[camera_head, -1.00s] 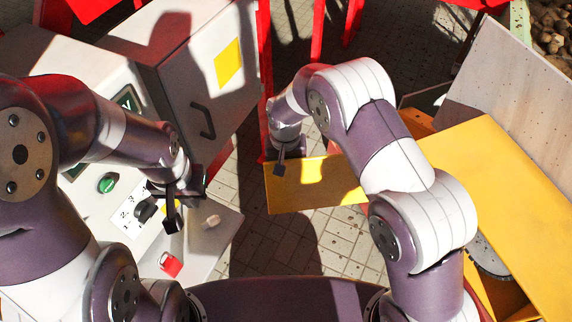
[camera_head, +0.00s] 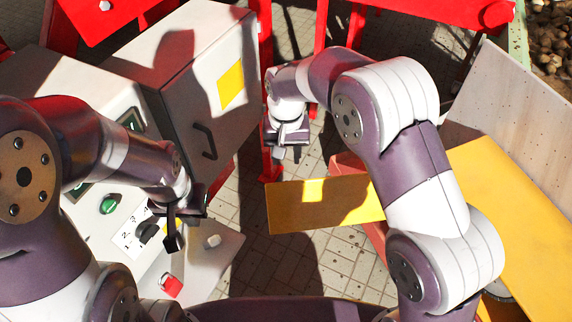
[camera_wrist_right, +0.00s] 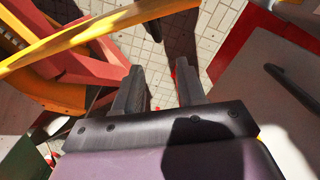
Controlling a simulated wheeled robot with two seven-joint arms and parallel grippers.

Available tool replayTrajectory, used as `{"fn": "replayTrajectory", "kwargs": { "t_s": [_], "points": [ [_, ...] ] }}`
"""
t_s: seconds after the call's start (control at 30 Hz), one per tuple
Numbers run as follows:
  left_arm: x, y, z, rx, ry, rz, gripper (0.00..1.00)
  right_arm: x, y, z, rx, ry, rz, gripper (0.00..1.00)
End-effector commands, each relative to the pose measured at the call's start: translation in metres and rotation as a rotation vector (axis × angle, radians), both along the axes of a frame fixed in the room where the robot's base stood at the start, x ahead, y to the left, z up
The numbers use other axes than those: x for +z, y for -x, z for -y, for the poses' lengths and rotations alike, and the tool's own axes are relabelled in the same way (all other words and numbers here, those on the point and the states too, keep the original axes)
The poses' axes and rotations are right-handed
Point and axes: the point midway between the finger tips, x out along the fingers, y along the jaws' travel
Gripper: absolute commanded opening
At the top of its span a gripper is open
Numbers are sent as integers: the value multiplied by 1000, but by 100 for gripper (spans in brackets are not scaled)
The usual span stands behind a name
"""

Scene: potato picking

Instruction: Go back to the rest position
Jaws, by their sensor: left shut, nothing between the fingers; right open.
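My left gripper (camera_head: 173,232) is shut and empty, in front of the slanted control panel (camera_head: 85,232) at the left of the head view. It hangs beside the black rotary knob (camera_head: 149,233); whether it touches the panel cannot be told. My right gripper (camera_head: 287,154) is open and empty, pointing down between the grey cabinet and the yellow chute plate in the head view. In the right wrist view its two dark fingers (camera_wrist_right: 162,88) are apart with only tiled floor beyond them.
A grey cabinet (camera_head: 170,85) with a black handle stands left of my right gripper. A yellow plate (camera_head: 325,204) lies below and right of it. A green button (camera_head: 109,204) and a red switch (camera_head: 171,285) sit on the panel. Tiled floor (camera_head: 270,255) is open between.

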Motion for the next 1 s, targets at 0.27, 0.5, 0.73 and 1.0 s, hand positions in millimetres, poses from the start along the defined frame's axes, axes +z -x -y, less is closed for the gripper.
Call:
{"fn": "replayTrajectory", "kwargs": {
  "t_s": [0.27,0.5,0.73,1.0],
  "points": [
    [0,0,0,0,0,0,0,4,0,0,0,0,0,40],
    [0,0,0,0,0,0,0,4,0,0,0,0,0,40],
    [44,0,0,0,0,0,0,63,34,74,-15,-11,35,40],
    [92,0,0,0,0,0,0,113,145,172,-20,-7,109,40]
  ]
}}
